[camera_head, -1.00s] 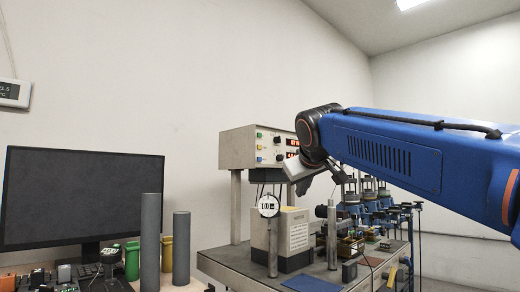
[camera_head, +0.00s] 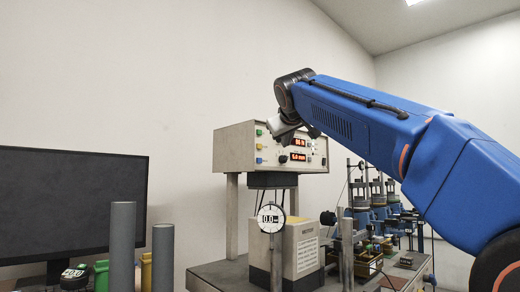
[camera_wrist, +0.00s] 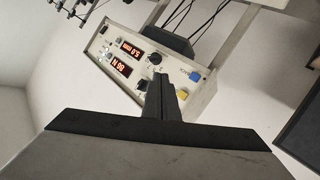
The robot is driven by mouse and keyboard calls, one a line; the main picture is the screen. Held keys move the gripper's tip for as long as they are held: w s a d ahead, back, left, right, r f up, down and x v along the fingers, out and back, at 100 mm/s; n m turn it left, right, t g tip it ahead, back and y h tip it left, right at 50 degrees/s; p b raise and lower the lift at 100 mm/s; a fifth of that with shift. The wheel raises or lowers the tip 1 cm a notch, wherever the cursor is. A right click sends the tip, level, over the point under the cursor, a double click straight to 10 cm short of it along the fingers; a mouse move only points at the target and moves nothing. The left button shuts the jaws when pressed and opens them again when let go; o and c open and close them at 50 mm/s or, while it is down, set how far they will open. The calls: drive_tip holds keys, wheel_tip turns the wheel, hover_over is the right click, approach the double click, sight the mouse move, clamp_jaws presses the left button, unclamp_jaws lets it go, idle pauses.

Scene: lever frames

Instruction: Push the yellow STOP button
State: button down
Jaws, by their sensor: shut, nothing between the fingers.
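The yellow STOP button (camera_head: 259,146) is on the left part of the control box's front panel, between a green button (camera_head: 258,132) above and a blue button (camera_head: 259,160) below. In the wrist view the yellow button (camera_wrist: 209,97) shows at the panel's lower right, near the blue button (camera_wrist: 194,76). My gripper (camera_head: 283,141) is in front of the panel, to the right of the yellow button in the head view. In the wrist view my gripper (camera_wrist: 164,82) is shut and empty, and its fingers cover part of the panel. I see no contact with the button.
The beige control box (camera_head: 232,150) stands on posts, with red displays (camera_head: 299,143) and a dark knob (camera_head: 283,159). Below are a dial gauge (camera_head: 271,218) and a beige block (camera_head: 303,245). A monitor (camera_head: 70,200) and grey cylinders (camera_head: 122,245) stand left.

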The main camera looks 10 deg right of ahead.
idle(0.3)
approach(264, 150)
drive_tip(key=shift+w+d+f, duration=0.35)
drive_tip(key=shift+w, duration=0.3)
drive_tip(key=shift+w+d+f, duration=0.35)
drive_tip(key=shift+w+f, duration=0.05)
drive_tip(key=shift+w, duration=0.2)
idle(1.5)
drive_tip(key=shift+w+a, duration=0.25)
drive_tip(key=shift+w, duration=0.1)
drive_tip(key=shift+w+a, duration=0.2)
drive_tip(key=shift+w, duration=0.1)
idle(0.8)
idle(0.3)
drive_tip(key=shift+s+d, duration=0.4)
drive_tip(key=shift+s, duration=0.3)
drive_tip(key=shift+d, duration=0.1)
drive_tip(key=shift+s+d, duration=0.4)
drive_tip(key=shift+s, duration=0.3)
drive_tip(key=shift+s+d, duration=0.4)
drive_tip(key=shift+s, duration=0.35)
drive_tip(key=shift+s+d, duration=0.4)
drive_tip(key=shift+s, duration=0.3)
